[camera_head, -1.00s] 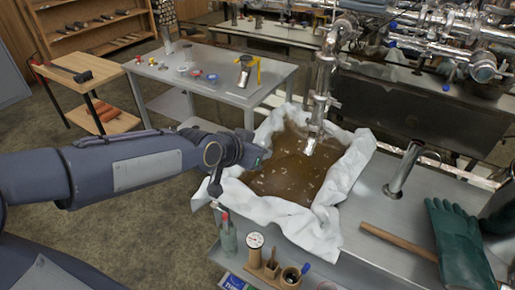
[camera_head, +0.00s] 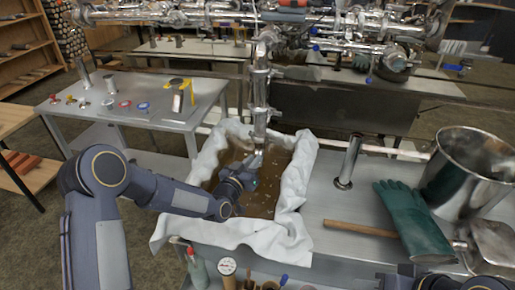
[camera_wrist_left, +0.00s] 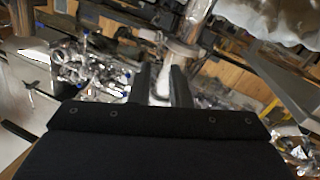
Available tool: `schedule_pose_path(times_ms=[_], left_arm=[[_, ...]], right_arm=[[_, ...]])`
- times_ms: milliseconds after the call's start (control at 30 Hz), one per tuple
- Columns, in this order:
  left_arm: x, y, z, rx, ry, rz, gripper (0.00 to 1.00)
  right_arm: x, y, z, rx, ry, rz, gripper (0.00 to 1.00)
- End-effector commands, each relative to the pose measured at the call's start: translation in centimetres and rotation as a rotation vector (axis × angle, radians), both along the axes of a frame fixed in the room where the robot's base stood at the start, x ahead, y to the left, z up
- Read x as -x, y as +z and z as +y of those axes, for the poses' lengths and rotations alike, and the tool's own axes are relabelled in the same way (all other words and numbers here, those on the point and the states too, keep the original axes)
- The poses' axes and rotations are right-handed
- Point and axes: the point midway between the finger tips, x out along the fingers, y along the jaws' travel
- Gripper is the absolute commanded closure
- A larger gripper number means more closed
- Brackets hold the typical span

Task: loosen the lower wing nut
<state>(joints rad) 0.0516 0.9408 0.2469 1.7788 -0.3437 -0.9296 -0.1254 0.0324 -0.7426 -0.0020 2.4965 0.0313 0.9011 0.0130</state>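A shiny vertical pipe (camera_head: 261,90) with several clamps hangs down over the cloth-lined pan (camera_head: 297,180) of brown liquid. The lower wing nut is too small to pick out on it. My left gripper (camera_head: 251,164) is over the pan, close to the lower end of the pipe. In the left wrist view, its two dark fingers (camera_wrist_left: 162,88) stand apart, with shiny metal pipe showing in the gap beyond them. I see no wing nut clearly between them, and contact cannot be told. Dark parts of my right arm show at the bottom right; its gripper does not show.
Green gloves (camera_head: 413,220), a wooden-handled scoop (camera_head: 362,229), a steel pot (camera_head: 468,172) and an upright metal tube (camera_head: 349,163) stand or lie right of the pan. A side table (camera_head: 140,112) with small parts is at left. Pipework crosses the back.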

Motion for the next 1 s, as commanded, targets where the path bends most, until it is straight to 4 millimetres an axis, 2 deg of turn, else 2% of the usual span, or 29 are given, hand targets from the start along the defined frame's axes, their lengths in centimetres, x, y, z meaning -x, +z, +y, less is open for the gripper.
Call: schedule_pose_path(times_ms=[167, 600, 733, 1000], left_arm=[[-0.6, -0.6, -0.8, 0.017, 0.001, -0.015, 0.83], [-6.3, -0.5, -3.5, 0.016, 0.001, -0.015, 0.83], [-7.0, -0.5, -3.8, 0.015, 0.002, -0.014, 0.83], [-7.1, -0.6, -3.8, 0.015, 0.002, -0.014, 0.83]], right_arm=[[0.0, 0.1, 0.0, 0.000, 0.000, 0.000, 0.64], [0.0, 0.9, 0.0, 0.000, 0.000, 0.000, 0.64], [0.0, 0.9, 0.0, 0.000, 0.000, 0.000, 0.64], [0.0, 0.9, 0.0, 0.000, 0.000, 0.000, 0.64]])
